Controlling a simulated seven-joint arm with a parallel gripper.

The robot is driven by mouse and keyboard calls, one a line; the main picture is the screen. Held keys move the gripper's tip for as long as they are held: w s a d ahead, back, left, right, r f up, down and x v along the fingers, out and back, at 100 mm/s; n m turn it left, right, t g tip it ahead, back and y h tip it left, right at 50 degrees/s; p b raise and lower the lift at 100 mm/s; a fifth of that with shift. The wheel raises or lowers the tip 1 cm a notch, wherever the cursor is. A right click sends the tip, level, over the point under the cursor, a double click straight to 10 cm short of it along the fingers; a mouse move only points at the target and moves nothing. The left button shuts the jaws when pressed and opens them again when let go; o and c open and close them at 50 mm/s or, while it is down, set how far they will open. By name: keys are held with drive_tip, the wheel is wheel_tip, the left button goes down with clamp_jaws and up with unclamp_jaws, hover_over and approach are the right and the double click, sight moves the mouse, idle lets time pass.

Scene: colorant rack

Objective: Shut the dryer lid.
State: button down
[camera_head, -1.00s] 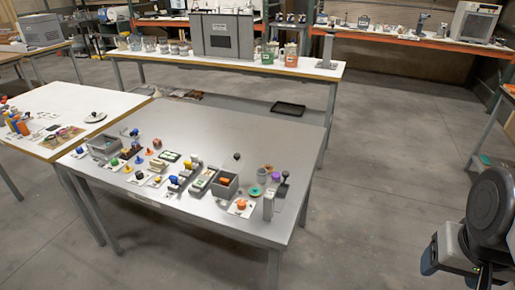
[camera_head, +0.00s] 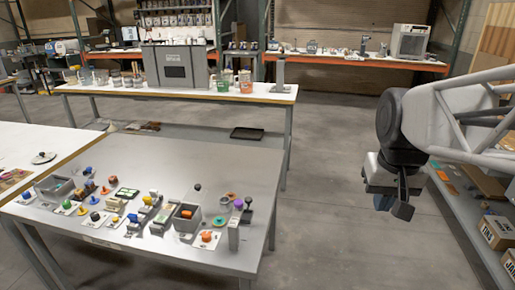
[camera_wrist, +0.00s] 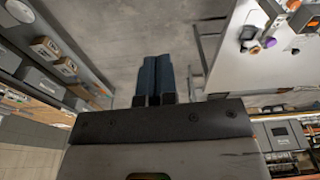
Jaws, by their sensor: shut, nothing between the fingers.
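A grey box-shaped machine (camera_head: 176,66) with a dark front panel stands on the white-topped back bench. It also shows at the lower right of the wrist view (camera_wrist: 282,130). I cannot tell surely whether this is the dryer, and no raised lid is clear on it. My gripper (camera_head: 396,207) hangs at the right of the head view, over the floor, well apart from the machine and the benches. In the wrist view its two dark fingers (camera_wrist: 158,76) lie side by side, shut and empty.
A grey metal table (camera_head: 190,160) in front holds several small coloured parts and grey bins. Glass jars stand beside the machine on the back bench (camera_head: 272,91). A shelf with cardboard boxes (camera_head: 497,232) is at right. The floor between is open.

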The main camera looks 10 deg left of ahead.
drive_tip(key=w+a+r+n+g, duration=0.1)
drive_tip(key=w+a+r, duration=0.1)
drive_tip(key=w+a, duration=0.55)
drive_tip(key=w+a+r+n+g, duration=0.15)
drive_tip(key=w+a, duration=0.25)
drive_tip(key=w, duration=0.7)
drive_tip(key=w+a+f, duration=0.3)
drive_tip(key=w+a, duration=1)
drive_tip(key=a, duration=0.2)
drive_tip(key=w+a+f+n+g+h, duration=0.1)
drive_tip(key=w+a+f, duration=0.2)
drive_tip(key=a+f, duration=0.3)
drive_tip(key=w+a+f+n, duration=0.1)
drive_tip(key=w+a+f, duration=0.3)
drive_tip(key=a, duration=1.3)
drive_tip(key=w+a+f+n+g+h, duration=0.1)
drive_tip(key=w+a+f, duration=0.3)
drive_tip(key=a+f, duration=0.5)
drive_tip(key=a, duration=0.3)
drive_tip(key=shift+a+g+h, duration=0.2)
drive_tip(key=shift+g+h, duration=0.1)
drive_tip(key=shift+g, duration=0.05)
drive_tip(key=shift+f+n, duration=0.15)
drive_tip(key=shift+n, duration=0.1)
